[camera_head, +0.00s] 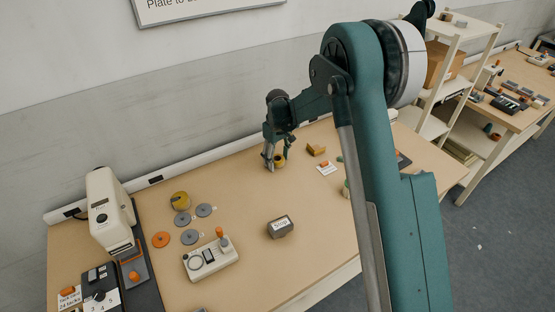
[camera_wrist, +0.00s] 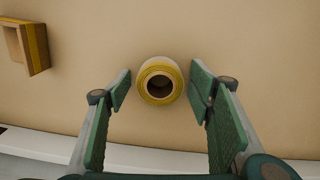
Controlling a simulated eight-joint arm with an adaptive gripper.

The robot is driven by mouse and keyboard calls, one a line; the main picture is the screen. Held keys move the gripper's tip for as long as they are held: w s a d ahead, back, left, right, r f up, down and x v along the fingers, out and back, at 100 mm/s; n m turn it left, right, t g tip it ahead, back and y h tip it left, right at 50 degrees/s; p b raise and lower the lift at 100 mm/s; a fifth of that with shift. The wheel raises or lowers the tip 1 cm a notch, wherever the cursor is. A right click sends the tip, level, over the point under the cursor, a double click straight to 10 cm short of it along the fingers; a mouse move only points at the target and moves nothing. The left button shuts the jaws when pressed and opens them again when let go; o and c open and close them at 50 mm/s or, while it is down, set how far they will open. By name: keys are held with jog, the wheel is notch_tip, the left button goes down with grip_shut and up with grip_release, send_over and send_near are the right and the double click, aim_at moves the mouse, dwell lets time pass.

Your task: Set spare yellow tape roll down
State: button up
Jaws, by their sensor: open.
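A yellow tape roll (camera_wrist: 160,82) with a dark round hole sits on the tan table, its open end facing the wrist camera. My gripper (camera_head: 273,163) is open over the table near the back wall. In the wrist view its two green finger pads stand on either side of the roll, with a narrow gap on each side. In the head view the roll (camera_head: 280,161) shows beside the fingertips, partly hidden.
A yellow-brown block (camera_head: 316,149) lies right of the gripper, also in the wrist view (camera_wrist: 29,48). A white card (camera_head: 326,168) is near it. A grey labelled box (camera_head: 280,227), a control box (camera_head: 210,259) and a cream machine (camera_head: 111,211) stand nearer or left.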

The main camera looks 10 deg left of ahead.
aim_at(279, 159)
jog(key=shift+r, duration=0.15)
notch_tip(279, 159, up, 12)
jog(key=p, duration=0.1)
dwell(0.6)
dwell(0.8)
jog(key=s+d+r+m+t, duration=0.1)
jog(key=s+d+r+m, duration=0.1)
jog(key=s+d+r, duration=0.45)
jog(key=s+d+r+m+t, duration=0.1)
jog(key=s+d+r, duration=0.3)
jog(key=d+r, duration=0.55)
jog(key=s+d+r+m+t, duration=0.1)
jog(key=s+d+r+m, duration=0.1)
jog(key=s+d+r, duration=0.6)
jog(key=s+d+f+m+t, duration=0.2)
jog(key=s+d+m, duration=0.1)
jog(key=s+d, duration=0.7)
jog(key=s+d+f+m+t, duration=0.2)
jog(key=s+d, duration=0.7)
jog(key=s, duration=0.5)
jog(key=shift+d+f+m, duration=0.4)
